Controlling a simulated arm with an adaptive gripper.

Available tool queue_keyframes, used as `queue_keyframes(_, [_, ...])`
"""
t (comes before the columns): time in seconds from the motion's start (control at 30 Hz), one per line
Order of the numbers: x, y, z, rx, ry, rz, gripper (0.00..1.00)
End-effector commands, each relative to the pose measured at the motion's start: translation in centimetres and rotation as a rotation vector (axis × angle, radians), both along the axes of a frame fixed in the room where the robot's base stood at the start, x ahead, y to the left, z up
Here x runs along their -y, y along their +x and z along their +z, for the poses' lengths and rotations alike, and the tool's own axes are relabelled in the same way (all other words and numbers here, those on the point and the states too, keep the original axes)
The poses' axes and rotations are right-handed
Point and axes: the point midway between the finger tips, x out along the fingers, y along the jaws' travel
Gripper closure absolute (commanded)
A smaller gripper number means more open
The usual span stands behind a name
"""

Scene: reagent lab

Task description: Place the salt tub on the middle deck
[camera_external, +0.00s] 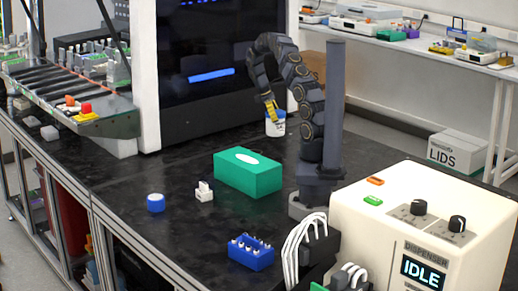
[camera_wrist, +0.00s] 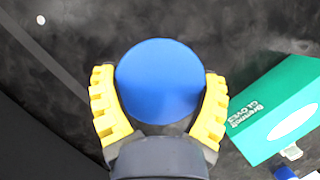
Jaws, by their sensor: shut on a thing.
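A white tub with a blue lid (camera_external: 275,128) is at my gripper, beside the black machine. In the wrist view its round blue lid (camera_wrist: 160,82) fills the space between the yellow fingers. My gripper (camera_external: 271,110) points down and is shut on this tub; in the wrist view both fingers (camera_wrist: 159,108) flank it. The tub is upright, at or close to the bench top. Its label cannot be read. A slotted deck (camera_external: 60,88) carrying several small items stands at the left; I cannot tell which part is the middle deck.
A green glove box (camera_external: 248,175) lies on the black bench, right of the tub in the wrist view. Another blue-lidded tub (camera_external: 155,203), a small white item (camera_external: 204,192) and a blue rack (camera_external: 251,253) stand nearer. The cream dispenser (camera_external: 420,225) is at right.

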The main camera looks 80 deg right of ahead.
Motion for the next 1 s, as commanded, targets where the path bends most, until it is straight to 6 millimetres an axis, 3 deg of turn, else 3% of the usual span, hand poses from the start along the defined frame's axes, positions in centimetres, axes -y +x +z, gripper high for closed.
queue_keyframes(0.2, [2.3,0.7,-3.0,-0.002,-0.002,-0.001,0.57])
queue_keyframes(0.33, [3.1,1.0,-3.9,-0.002,0.0,-0.001,0.57])
queue_keyframes(0.63, [3.9,1.2,-5.0,-0.003,0.001,0.0,0.57])
queue_keyframes(0.83, [4.0,1.3,-7.8,-0.003,0.003,0.001,0.57])
queue_keyframes(1.0, [4.0,1.3,-8.1,0.0,-0.001,0.0,0.57])
